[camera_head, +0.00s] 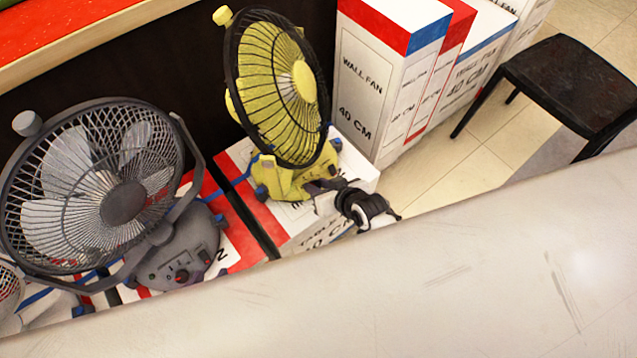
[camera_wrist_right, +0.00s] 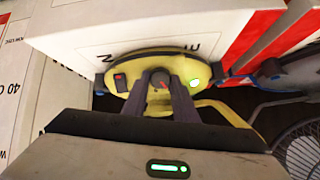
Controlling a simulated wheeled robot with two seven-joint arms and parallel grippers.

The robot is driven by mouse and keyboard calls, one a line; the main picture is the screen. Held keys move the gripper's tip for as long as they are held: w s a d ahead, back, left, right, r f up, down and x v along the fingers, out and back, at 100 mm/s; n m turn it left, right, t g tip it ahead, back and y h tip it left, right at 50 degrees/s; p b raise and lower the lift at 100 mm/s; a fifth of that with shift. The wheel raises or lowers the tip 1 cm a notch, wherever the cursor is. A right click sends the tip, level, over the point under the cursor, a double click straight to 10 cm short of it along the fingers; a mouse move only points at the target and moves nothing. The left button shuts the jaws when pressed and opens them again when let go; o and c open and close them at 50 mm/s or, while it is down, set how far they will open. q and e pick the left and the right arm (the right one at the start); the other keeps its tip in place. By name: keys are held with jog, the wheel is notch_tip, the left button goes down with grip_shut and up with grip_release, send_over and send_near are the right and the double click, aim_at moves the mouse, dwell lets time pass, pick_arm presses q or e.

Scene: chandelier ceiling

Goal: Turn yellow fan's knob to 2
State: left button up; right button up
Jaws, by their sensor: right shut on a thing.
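The yellow fan (camera_head: 277,85) stands upright on a white and red box in the head view, tilted head facing right. My right gripper (camera_head: 322,187) reaches the front of the base. In the wrist view its two fingers are shut on the knob (camera_wrist_right: 160,76) at the base's centre. The fingers partly hide the knob, and I cannot read its setting. My left gripper is not in view.
A grey fan (camera_head: 124,203) with its own knob stands close at left. Wall fan boxes (camera_head: 388,70) stand behind and right. A black stool (camera_head: 575,80) is at the far right.

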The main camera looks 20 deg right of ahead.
pick_arm(q)
jog(key=shift+w+r, duration=0.1)
jog(key=shift+w, duration=0.15)
pick_arm(e)
jog(key=o, duration=1)
jog(key=shift+o, duration=0.2)
pick_arm(q)
jog(key=shift+s, duration=0.1)
pick_arm(e)
jog(key=shift+s+r, duration=0.2)
pick_arm(q)
jog(key=r+p, duration=0.1)
jog(key=p, duration=0.1)
jog(key=r+p, duration=0.1)
jog(key=p, duration=0.1)
jog(key=shift+a+r, duration=0.2)
jog(key=shift+r, duration=0.1)
pick_arm(e)
jog(key=v, duration=0.9)
jog(key=shift+s+d+r, duration=0.15)
jog(key=shift+s+r, duration=0.1)
jog(key=shift+s, duration=0.05)
